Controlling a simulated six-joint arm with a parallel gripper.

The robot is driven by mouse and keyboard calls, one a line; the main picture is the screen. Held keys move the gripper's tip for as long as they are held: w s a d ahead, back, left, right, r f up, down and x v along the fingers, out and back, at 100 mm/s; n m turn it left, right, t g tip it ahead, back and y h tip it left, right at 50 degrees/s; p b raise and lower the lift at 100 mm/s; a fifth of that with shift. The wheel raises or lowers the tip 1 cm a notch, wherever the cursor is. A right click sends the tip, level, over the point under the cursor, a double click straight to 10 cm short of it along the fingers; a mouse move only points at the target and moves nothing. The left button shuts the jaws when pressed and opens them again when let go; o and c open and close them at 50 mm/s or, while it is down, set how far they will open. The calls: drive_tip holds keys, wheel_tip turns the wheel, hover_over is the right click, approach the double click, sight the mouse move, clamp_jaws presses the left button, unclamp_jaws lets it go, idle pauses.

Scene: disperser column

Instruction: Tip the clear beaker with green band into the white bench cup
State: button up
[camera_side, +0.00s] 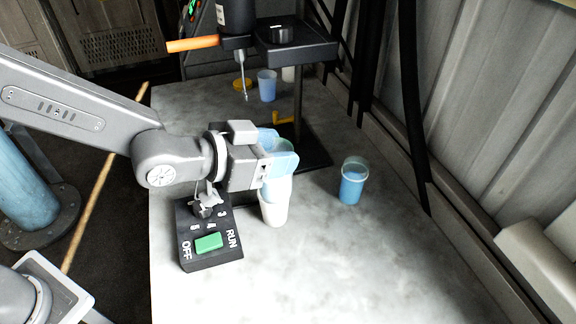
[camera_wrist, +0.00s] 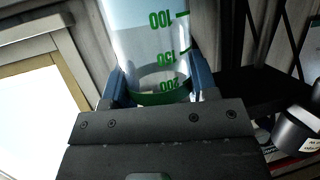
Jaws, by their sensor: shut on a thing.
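My gripper (camera_side: 282,158) is shut on the clear beaker with green band, its blue fingers on either side of it. In the wrist view the beaker (camera_wrist: 150,45) shows green scale marks upside down, and its green band (camera_wrist: 160,97) lies close to my gripper (camera_wrist: 157,88). In the side view the beaker (camera_side: 278,188) is mostly hidden by the fingers, with a pale part showing below them. The white bench cup (camera_side: 273,213) stands upright on the bench directly below that part. I cannot tell whether beaker and cup touch, or whether anything is flowing.
A black switch box (camera_side: 210,235) with a green switch stands left of the cup. A clear cup with blue contents (camera_side: 352,182) stands to the right. The disperser column (camera_side: 298,100) rises behind, with another blue cup (camera_side: 267,86) at the back. The front bench (camera_side: 340,270) is clear.

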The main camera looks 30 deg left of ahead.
sight(285, 179)
drive_tip(key=d+f+n+t+y, duration=0.2)
drive_tip(key=d+f+n+y, duration=0.4)
drive_tip(key=d+n, duration=0.15)
drive_tip(key=shift+w+a+r+n+t+h, duration=0.2)
drive_tip(key=shift+a+n+h, duration=0.25)
drive_tip(key=shift+a+n, duration=0.3)
drive_tip(key=shift+w+a+r+n+t+h, duration=0.1)
drive_tip(key=shift+w+a+r+n+h, duration=0.1)
drive_tip(key=shift+a+n+h, duration=0.4)
drive_tip(key=shift+w+a+r+n+t+h, duration=0.1)
drive_tip(key=shift+w+a+n+h, duration=0.15)
drive_tip(key=shift+a+n, duration=0.65)
drive_tip(key=f+n, duration=0.1)
drive_tip(key=a+n+h, duration=0.1)
drive_tip(key=shift+a+f+n+t, duration=0.25)
drive_tip(key=shift+f+n+t, duration=0.05)
drive_tip(key=shift+f+n, duration=0.1)
drive_tip(key=n, duration=0.1)
drive_tip(key=n+h, duration=0.1)
drive_tip(key=n, duration=0.1)
drive_tip(key=shift+a+r+t, duration=0.3)
drive_tip(key=shift+a+t, duration=0.1)
drive_tip(key=n, duration=0.2)
drive_tip(key=a+n+t+h, duration=0.1)
drive_tip(key=n, duration=0.2)
drive_tip(key=shift+a+r+t, duration=0.1)
drive_tip(key=shift+t, duration=0.2)
